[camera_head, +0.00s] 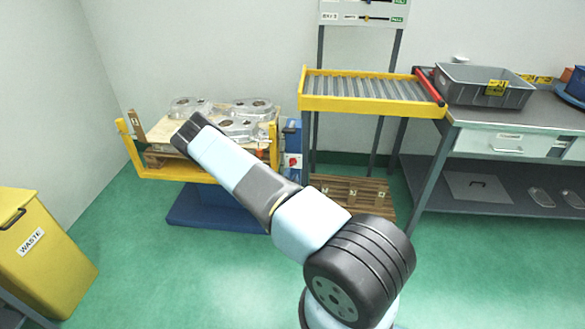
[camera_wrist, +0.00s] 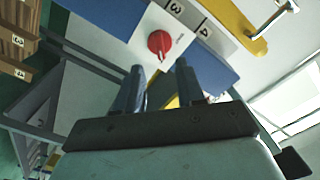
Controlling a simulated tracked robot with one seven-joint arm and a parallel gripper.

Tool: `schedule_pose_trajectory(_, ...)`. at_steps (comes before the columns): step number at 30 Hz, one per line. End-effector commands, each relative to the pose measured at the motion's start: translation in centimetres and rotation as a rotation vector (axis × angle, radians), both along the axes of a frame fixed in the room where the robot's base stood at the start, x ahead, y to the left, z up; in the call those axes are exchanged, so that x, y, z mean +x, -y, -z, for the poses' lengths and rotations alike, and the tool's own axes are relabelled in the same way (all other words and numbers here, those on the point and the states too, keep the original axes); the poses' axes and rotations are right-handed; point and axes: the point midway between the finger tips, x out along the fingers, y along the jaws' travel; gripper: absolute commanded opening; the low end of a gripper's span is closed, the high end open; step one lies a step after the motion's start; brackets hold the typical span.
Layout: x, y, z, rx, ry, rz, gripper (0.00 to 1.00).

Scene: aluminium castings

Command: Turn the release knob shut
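The release knob (camera_wrist: 159,43) is a round red knob with a pale mark, on a white plate (camera_wrist: 148,30) fixed to a blue panel. In the head view it is a small red spot (camera_head: 293,161) on the blue panel at the right end of the yellow lift table (camera_head: 215,176). In the wrist view my gripper (camera_wrist: 158,76) points toward the knob with two dark fingers apart and nothing between them. The knob lies just beyond the fingertips, roughly centred between them, with no contact visible. The gripper cannot be made out in the head view.
Castings (camera_head: 235,118) lie on the lift table's wooden top. A yellow-framed roller conveyor (camera_head: 370,105) stands to its right, with a pallet (camera_head: 350,193) below. A grey crate (camera_head: 484,88) sits on the bench. A yellow waste bin (camera_head: 45,255) is at left. Green floor is open in front.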

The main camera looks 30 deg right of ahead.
Motion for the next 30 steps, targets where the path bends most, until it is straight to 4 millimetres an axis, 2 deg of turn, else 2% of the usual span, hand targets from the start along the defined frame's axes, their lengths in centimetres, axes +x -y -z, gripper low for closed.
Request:
schedule_pose_trajectory(6,3.1,2.1,0.0,-0.001,0.000,-0.001,0.38)
schedule_pose_trajectory(12,4.9,3.3,0.0,0.000,0.001,-0.001,0.38)
schedule_pose_trajectory(25,5.5,3.7,0.0,0.000,0.000,0.000,0.38)
schedule_pose_trajectory(30,5.4,3.7,0.0,0.000,0.000,0.000,0.22)
